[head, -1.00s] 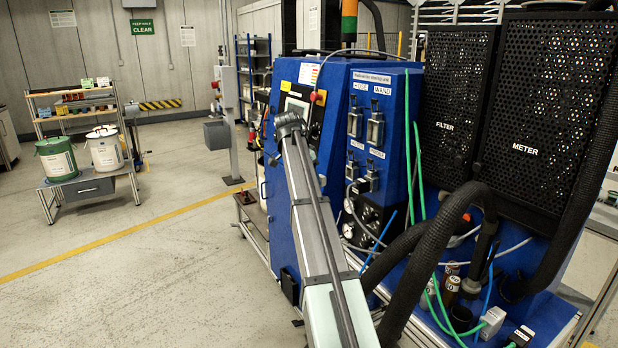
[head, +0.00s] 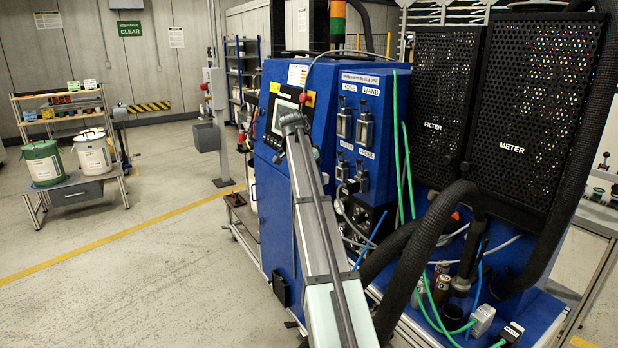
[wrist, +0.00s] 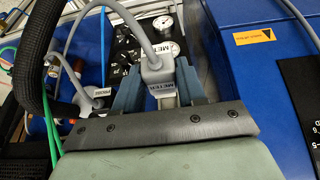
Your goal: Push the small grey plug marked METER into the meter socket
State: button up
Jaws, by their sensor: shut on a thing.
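The grey plug (wrist: 156,70) is between the blue fingers of my gripper (wrist: 158,82) in the wrist view, with a METER label on its near side. A thick grey cable loops up and left from it. My gripper is shut on the plug. A second METER label (wrist: 168,49) shows just beyond the plug, close to a black panel with gauges. The meter socket itself is hidden in the wrist view, so I cannot tell whether the plug touches it. In the head view my gripper is not clearly visible.
The blue cabinet (head: 376,92) carries connectors labelled HOSE and WAND in the head view. A thick black hose (head: 437,230) and green cables (head: 397,150) run in front of it. Open floor (head: 130,270) is at left.

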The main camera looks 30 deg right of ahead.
jog(key=shift+d, duration=0.7)
jog(key=shift+d, duration=2.75)
dwell(2.8)
jog(key=o, duration=1.3)
jog(key=shift+c, duration=0.2)
jog(key=shift+r, duration=0.1)
jog(key=shift+v, duration=4.5)
